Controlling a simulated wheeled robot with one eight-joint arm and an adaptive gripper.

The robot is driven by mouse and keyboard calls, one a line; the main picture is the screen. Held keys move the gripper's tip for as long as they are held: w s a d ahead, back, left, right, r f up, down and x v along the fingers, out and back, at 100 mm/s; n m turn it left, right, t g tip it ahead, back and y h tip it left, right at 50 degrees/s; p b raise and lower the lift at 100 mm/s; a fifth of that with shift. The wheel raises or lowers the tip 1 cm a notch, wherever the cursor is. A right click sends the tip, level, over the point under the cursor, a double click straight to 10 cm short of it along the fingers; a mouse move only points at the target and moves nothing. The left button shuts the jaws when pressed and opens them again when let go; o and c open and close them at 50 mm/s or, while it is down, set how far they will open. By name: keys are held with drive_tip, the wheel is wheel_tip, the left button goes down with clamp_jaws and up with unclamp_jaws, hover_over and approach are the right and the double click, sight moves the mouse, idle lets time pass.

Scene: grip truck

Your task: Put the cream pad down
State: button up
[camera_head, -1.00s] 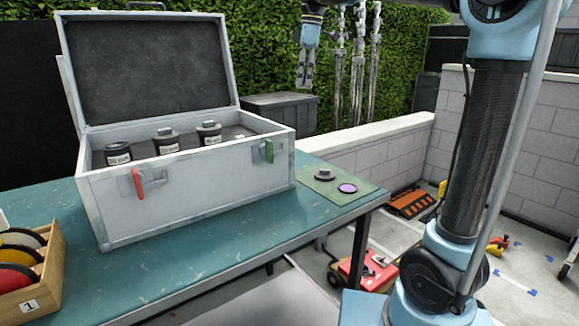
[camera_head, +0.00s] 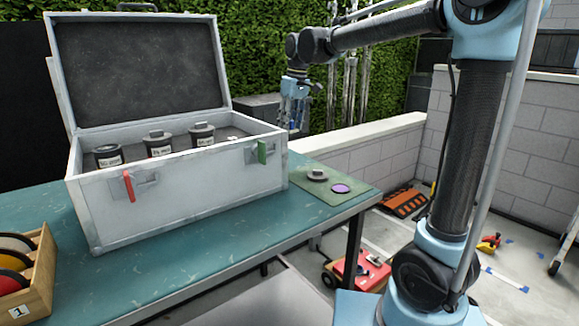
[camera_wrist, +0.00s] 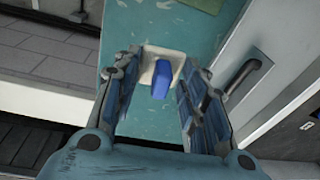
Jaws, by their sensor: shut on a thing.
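My gripper (camera_head: 293,118) hangs in the air just right of the open case's back right corner in the head view. In the wrist view, my gripper (camera_wrist: 160,82) has its two fingers on either side of the cream pad (camera_wrist: 147,74) and its blue grip (camera_wrist: 161,80). The pad is a small pale square, held from the blue grip's side. The teal table (camera_wrist: 140,30) shows below it. Where the fingers touch the grip is hard to see. In the head view the pad itself is too small to make out.
The grey case (camera_head: 190,195) holds several dark canisters. On the green mat (camera_head: 330,190) at the table's right end lie a grey knobbed piece (camera_head: 317,175) and a purple disc (camera_head: 341,189). A wooden rack (camera_head: 38,280) stands at left. A low wall (camera_head: 360,145) runs behind.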

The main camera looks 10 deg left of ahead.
sight(289, 163)
drive_tip(key=shift+f+m, duration=0.5)
drive_tip(key=shift+f, duration=0.45)
drive_tip(key=shift+s+f, duration=0.1)
drive_tip(key=shift+f, duration=4.85)
drive_tip(key=o, duration=1.1)
drive_tip(key=r, duration=0.4)
drive_tip(key=d+r, duration=0.1)
drive_tip(key=r, duration=0.7)
drive_tip(key=shift+s+d, duration=0.15)
drive_tip(key=shift+d, duration=0.2)
